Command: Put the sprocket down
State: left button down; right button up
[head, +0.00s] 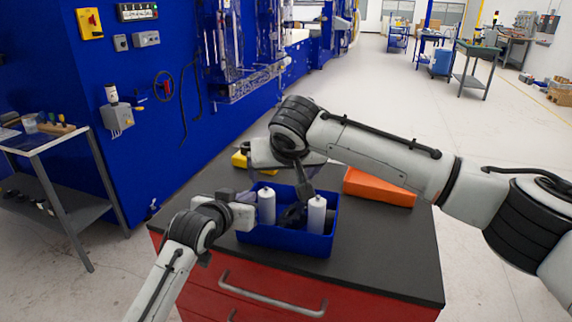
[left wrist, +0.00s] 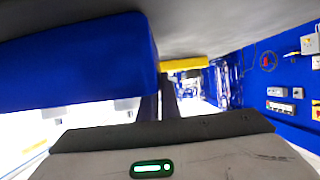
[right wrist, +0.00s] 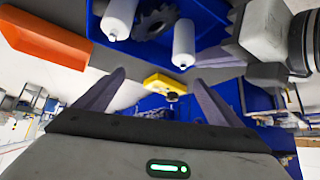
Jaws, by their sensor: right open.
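The dark toothed sprocket (head: 292,215) lies in the blue bin (head: 285,240) between two white bottles. It also shows between the bottles in the right wrist view (right wrist: 155,22), apart from my right fingers. My right gripper (right wrist: 160,78) is open and empty, close to the bin. My left gripper (left wrist: 160,86) is beside the bin's left side, with its fingers close together and nothing visible between them. The bin wall (left wrist: 80,60) fills the left of the left wrist view. The sprocket's underside is hidden.
White bottles (head: 266,206) (head: 316,214) stand upright in the bin. The worktop's right front is clear.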

jog(key=v, duration=1.1)
jog(key=shift+s+r, duration=0.3)
pick_arm(q)
jog(key=c, duration=1.9)
grip_release()
